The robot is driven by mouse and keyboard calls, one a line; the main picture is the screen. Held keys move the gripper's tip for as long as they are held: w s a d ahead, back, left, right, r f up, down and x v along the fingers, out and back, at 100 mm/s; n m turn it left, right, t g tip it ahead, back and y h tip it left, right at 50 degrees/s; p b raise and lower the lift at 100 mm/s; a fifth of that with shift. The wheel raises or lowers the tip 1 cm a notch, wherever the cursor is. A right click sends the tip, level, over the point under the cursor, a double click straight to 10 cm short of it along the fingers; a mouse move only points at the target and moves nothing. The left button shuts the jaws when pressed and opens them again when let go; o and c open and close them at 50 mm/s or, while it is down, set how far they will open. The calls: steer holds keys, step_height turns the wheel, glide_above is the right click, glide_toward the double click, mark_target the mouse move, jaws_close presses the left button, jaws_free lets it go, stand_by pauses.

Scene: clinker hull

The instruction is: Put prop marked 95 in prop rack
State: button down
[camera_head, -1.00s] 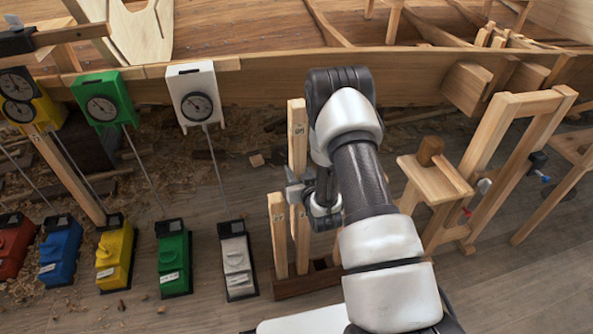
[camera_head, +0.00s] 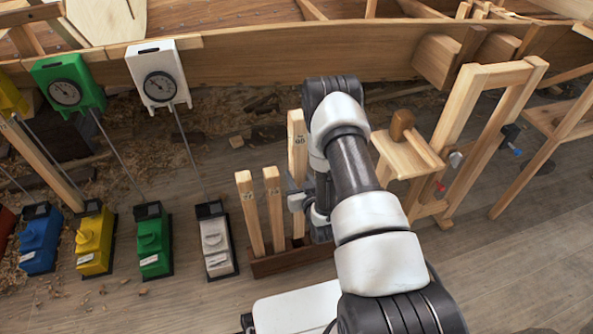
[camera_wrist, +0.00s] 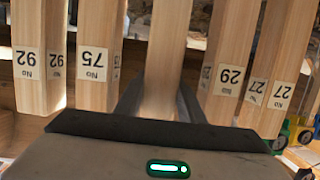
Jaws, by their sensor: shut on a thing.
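My gripper (camera_head: 297,199) is shut on a pale wooden prop (camera_wrist: 166,45), which stands between the two fingers in the wrist view. No label shows on its near face there. In the head view a tall upright prop (camera_head: 297,135) with a small label near its top, too small to read surely, rises behind my gripper and appears to be the held one. The dark wooden prop rack (camera_head: 272,264) is below, partly hidden by my arm. Two shorter props (camera_head: 247,210) (camera_head: 272,205) stand in it.
In the wrist view, props with upside-down labels flank the held one: 92 (camera_wrist: 38,60), 75 (camera_wrist: 95,50), 29 (camera_wrist: 232,60) and 27 (camera_wrist: 280,70). A white gauge (camera_head: 160,80) and its base (camera_head: 217,245) stand left. A wooden stand (camera_head: 410,150) is right. The hull plank (camera_head: 270,68) runs behind.

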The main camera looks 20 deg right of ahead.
steer(key=b, duration=0.4)
glide_above(299, 214)
steer(key=w, duration=0.2)
steer(key=shift+w+f, duration=0.15)
steer(key=shift+f, duration=2.7)
step_height(299, 214, down, 12)
steer(key=shift+d+f, duration=0.1)
steer(key=shift+f, duration=0.6)
steer(key=c, duration=1.1)
jaws_free()
steer(key=shift+f, duration=0.15)
